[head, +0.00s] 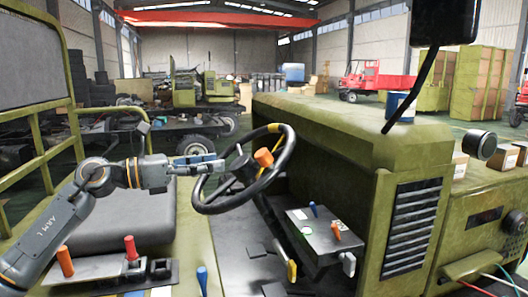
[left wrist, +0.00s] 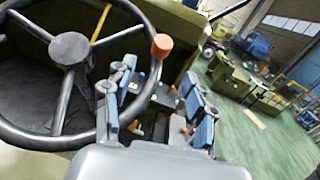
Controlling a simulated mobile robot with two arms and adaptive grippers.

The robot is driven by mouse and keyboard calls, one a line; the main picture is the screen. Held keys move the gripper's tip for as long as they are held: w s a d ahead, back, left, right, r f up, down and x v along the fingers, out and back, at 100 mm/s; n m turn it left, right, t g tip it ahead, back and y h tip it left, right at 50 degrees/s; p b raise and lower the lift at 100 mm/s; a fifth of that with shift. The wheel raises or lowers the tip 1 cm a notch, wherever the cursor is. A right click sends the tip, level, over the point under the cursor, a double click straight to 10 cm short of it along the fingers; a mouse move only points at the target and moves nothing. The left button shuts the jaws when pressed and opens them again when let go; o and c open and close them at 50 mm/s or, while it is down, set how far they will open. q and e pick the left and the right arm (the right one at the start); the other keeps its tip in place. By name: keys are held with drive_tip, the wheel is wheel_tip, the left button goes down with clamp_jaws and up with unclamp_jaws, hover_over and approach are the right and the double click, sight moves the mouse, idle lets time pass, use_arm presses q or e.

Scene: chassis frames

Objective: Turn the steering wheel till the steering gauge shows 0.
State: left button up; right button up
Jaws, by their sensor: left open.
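The black steering wheel (head: 283,165) has yellow marks on its rim and an orange knob (head: 263,157) on its right side. The wheel (left wrist: 69,48) fills the left of the left wrist view, where the orange knob (left wrist: 162,46) stands beyond my fingers. My left gripper (head: 212,163) is open and empty, at the left part of the rim in the head view; I cannot tell if it touches. Its blue-padded fingers (left wrist: 158,108) are spread apart. A small round dial (head: 307,230) on a dark box may be the steering gauge; its reading is too small to tell. My right gripper is not in view.
The dark box (head: 326,239) with blue and orange levers stands right of the wheel. A green hood (head: 350,128) lies beyond it. A lever panel (head: 110,270) with red and orange handles is at the lower left, beside a grey seat (head: 120,222).

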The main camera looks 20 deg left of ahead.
sight(256, 156)
use_arm(q)
drive_tip(key=p+x, duration=0.2)
drive_tip(key=x, duration=0.2)
drive_tip(key=p+x, duration=0.2)
drive_tip(key=x, duration=0.3)
drive_tip(key=shift+s+d+r, duration=0.1)
drive_tip(key=shift+r, duration=0.15)
drive_tip(key=p+x, duration=0.1)
drive_tip(key=x, duration=0.1)
drive_tip(key=shift+d+f, duration=0.1)
drive_tip(key=shift+d, duration=0.25)
drive_tip(key=shift+w+d+f, duration=0.1)
drive_tip(key=shift+w+d, duration=0.1)
drive_tip(key=shift+w, duration=0.25)
drive_tip(key=shift+c, duration=0.8)
clamp_jaws()
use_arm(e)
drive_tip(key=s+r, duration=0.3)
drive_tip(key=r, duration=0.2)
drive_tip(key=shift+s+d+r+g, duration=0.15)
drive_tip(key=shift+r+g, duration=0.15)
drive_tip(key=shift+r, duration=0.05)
